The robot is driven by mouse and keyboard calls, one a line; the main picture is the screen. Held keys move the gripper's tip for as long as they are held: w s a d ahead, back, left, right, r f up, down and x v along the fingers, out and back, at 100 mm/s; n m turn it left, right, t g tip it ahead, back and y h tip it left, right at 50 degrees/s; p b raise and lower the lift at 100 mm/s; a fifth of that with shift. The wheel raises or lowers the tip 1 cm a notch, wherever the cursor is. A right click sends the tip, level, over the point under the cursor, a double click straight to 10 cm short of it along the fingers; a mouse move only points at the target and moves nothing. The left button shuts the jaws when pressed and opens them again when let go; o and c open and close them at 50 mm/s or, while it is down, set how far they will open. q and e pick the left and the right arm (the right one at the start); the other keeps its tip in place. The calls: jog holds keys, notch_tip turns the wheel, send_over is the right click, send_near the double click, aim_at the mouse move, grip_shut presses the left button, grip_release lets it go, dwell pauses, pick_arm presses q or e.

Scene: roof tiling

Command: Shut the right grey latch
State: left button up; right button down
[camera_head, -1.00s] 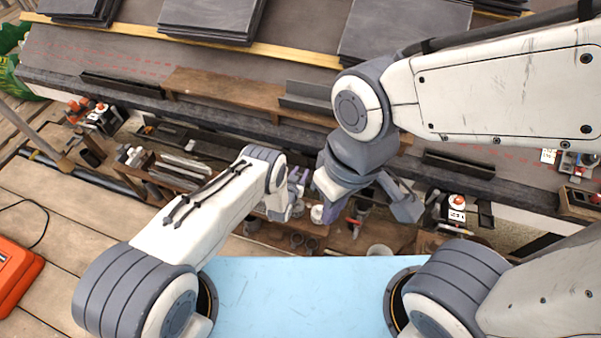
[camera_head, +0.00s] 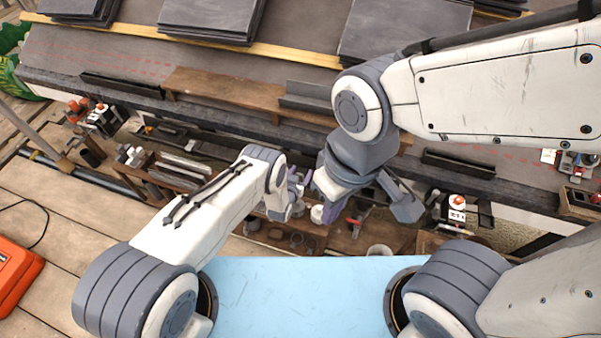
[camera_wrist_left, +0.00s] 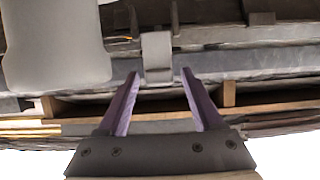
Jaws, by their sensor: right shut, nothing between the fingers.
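My left gripper (camera_head: 299,179) is in the middle of the head view, low over the cluttered edge of the roof. In the left wrist view its two purple fingers (camera_wrist_left: 158,76) stand apart, open. A small grey block-like piece (camera_wrist_left: 157,50), possibly a latch, lies just beyond and between the fingertips; I cannot tell whether it is touched. My right gripper (camera_head: 333,211) is shut and empty, slightly below and to the right of the left one, partly hidden by my arm. I cannot make out the right grey latch for certain in the head view.
A wooden shelf with metal cups (camera_head: 297,241) lies below the grippers. A wooden plank (camera_head: 225,92) runs along the roof above. Stacked dark slates (camera_head: 212,18) lie higher up. A light blue surface (camera_head: 290,300) is in front.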

pick_arm(q)
jog(key=shift+s, duration=0.1)
jog(key=shift+s+a+r, duration=0.1)
jog(key=shift+s+r, duration=0.1)
jog(key=shift+s, duration=0.15)
jog(key=p+v, duration=0.2)
jog(key=v, duration=0.7)
jog(key=shift+s+a+p, duration=0.1)
jog(key=shift+s+p, duration=0.1)
jog(key=shift+p, duration=0.1)
